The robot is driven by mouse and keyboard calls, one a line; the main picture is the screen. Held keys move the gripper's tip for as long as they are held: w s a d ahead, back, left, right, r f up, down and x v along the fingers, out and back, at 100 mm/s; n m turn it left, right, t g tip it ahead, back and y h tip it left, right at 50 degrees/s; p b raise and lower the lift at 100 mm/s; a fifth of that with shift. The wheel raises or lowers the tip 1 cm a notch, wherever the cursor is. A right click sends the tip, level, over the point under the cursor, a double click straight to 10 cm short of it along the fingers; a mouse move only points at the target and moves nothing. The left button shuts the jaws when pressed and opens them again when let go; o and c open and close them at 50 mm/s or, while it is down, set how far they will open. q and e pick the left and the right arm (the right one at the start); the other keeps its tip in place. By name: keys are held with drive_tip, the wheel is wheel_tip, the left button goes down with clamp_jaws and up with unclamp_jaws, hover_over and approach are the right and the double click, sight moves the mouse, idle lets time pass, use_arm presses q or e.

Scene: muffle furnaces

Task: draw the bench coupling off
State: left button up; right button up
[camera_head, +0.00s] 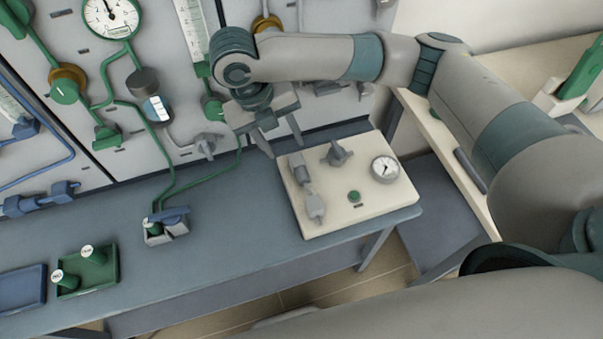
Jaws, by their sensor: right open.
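A cream panel (345,213) lies on the blue-grey bench. Along its left side is a grey coupling-like fitting (300,172), with a paler end piece (316,207) nearer the front edge. I cannot tell for sure that this is the bench coupling. My right gripper (282,146) reaches in from the right and points down just behind the panel's back left corner. Its fingers are apart with nothing seen between them. It appears above and behind the fitting; contact is not visible. My left gripper is not in view.
The panel also bears a grey knob (336,154), a dial gauge (385,168) and a green button (354,196). Green lines run to a small block (165,229) on the bench. A green tray (93,273) and blue tray (22,289) lie left. A wall of gauges and valves stands behind.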

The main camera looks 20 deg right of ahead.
sight(302, 177)
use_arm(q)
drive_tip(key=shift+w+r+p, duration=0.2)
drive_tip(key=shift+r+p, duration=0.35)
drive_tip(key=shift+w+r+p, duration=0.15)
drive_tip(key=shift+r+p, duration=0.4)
use_arm(e)
drive_tip(key=x, duration=1.7)
drive_tip(key=shift+s, duration=0.15)
clamp_jaws()
